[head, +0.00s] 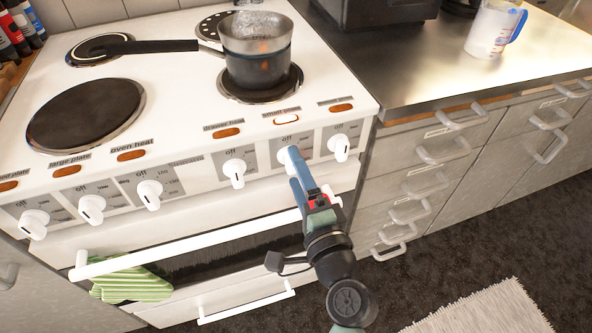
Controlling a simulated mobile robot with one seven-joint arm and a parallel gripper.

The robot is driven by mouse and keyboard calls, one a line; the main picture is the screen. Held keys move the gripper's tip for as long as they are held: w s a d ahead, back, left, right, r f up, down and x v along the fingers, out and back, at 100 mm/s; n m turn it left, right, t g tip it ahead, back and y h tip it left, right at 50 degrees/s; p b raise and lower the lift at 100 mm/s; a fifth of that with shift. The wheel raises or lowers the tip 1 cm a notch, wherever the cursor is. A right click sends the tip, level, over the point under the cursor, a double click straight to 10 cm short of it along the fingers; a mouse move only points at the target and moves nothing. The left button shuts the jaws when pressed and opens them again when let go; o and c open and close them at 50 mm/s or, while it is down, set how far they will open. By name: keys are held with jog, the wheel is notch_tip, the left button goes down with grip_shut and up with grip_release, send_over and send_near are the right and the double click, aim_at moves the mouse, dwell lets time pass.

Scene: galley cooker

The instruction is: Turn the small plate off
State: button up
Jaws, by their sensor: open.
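The white cooker (190,95) has a row of knobs along its front. One knob (284,157) sits below a pale, lit-looking lamp (287,119); the other lamps in the row look orange-brown. The label above that lamp is too small to read surely. My gripper (293,163) is open, with its blue fingers right at this knob. The fingers partly cover the knob, so its pointer is hidden and I cannot tell whether they touch it. A metal saucepan (256,60) stands on the front right hotplate (262,94).
Neighbouring knobs stand close on the left (234,172) and right (340,147). The white oven handle (180,246) runs below, with a green striped towel (130,283). The pan's black handle (150,46) points left. A steel counter (430,70) with a measuring jug (488,32) lies right.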

jog(key=v, duration=1.2)
jog(key=shift+r, duration=0.1)
jog(key=w+a+r+n+t, duration=0.1)
jog(key=w+r+n, duration=0.25)
jog(key=r, duration=0.45)
jog(key=w+a+r+n+t+h, duration=0.15)
jog(key=r+n, duration=0.25)
jog(key=r, duration=0.5)
jog(key=w+a+r+n+t, duration=0.1)
jog(key=w+r+n, duration=0.25)
jog(key=r, duration=0.45)
jog(key=s+r+n+t+h, duration=0.25)
jog(key=s+r, duration=0.25)
jog(key=r, duration=0.6)
jog(key=s+r+n+t+h, duration=0.15)
jog(key=s+r+t, duration=0.3)
jog(key=r, duration=0.75)
notch_tip(320, 180, up, 23)
jog(key=p, duration=2.4)
jog(key=shift+a+m, duration=0.4)
jog(key=shift+a, duration=0.05)
